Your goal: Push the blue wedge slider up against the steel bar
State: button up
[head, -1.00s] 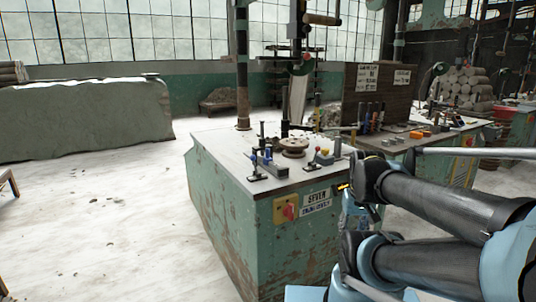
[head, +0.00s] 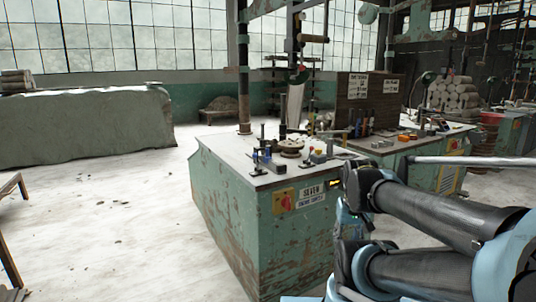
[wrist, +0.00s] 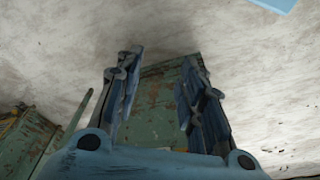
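In the head view, small blue parts (head: 267,154) show on the top of the green machine bench (head: 225,145), near its front left. One of them may be the blue wedge slider, but they are too small to tell its shape. A short dark grey bar (head: 274,167) lies just in front of them; I cannot tell if it is the steel bar, or if blue and bar touch. My gripper (wrist: 160,58) is open and empty in the wrist view, with its fingers apart above the floor and a rusty green surface. In the head view my folded arm is right of the bench, away from these parts.
A round disc fixture (head: 290,148) and upright posts stand on the bench. A second bench (head: 400,150) with tools and orange blocks is behind to the right. A cloth-covered block (head: 80,125) stands at left. The pale floor (head: 110,215) between is mostly clear.

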notch_tip(320, 180, up, 19)
jog(key=n+t+y, duration=0.7)
jog(key=t+y, duration=0.1)
jog(key=t, duration=0.1)
send_over(269, 157)
jog(key=s+d, duration=0.9)
jog(key=s, duration=0.4)
jog(key=shift+h, duration=0.3)
jog(key=x, duration=1.7)
jog(key=shift+a+r, duration=0.1)
jog(key=shift+a, duration=0.15)
jog(key=shift+c, duration=0.2)
grip_shut()
